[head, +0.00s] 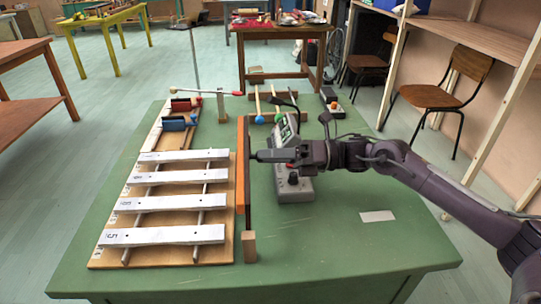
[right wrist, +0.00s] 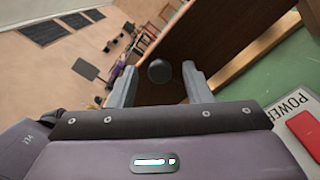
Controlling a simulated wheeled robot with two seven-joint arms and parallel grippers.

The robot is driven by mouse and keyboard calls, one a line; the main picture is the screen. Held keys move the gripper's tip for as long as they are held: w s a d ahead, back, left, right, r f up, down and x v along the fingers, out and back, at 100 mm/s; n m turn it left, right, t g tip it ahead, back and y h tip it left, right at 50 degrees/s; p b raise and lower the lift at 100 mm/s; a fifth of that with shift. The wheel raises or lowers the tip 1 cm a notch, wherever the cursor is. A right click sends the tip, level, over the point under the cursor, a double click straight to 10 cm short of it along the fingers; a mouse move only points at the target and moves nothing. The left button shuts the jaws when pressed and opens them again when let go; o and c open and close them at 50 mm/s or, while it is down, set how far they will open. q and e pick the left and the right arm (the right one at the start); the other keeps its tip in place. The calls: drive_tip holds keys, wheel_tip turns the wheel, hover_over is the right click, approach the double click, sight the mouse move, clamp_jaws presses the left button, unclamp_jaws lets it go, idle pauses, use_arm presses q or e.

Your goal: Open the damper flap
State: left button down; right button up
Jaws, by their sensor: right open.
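The damper flap (head: 240,185) is a thin orange-brown panel standing on edge along the right side of the chime bars. My right gripper (head: 256,156) is at the flap's right face, coming in from the right. In the right wrist view the flap's brown face (right wrist: 215,35) fills the space ahead. A dark round knob (right wrist: 160,70) shows between the two open fingers of my right gripper (right wrist: 160,82). I cannot tell whether either finger touches it. My left gripper is not in view.
White numbered bars (head: 165,236) lie on a wooden frame left of the flap. A grey box with a black knob (head: 293,178) stands under my right gripper. Mallets (head: 275,102) and small instruments lie at the back. The green table (head: 330,245) is mostly clear at front right.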

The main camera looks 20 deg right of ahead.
drive_tip(key=v, duration=0.7)
drive_tip(key=shift+s+d, duration=0.1)
drive_tip(key=shift+d, duration=0.3)
drive_tip(key=shift+f, duration=0.1)
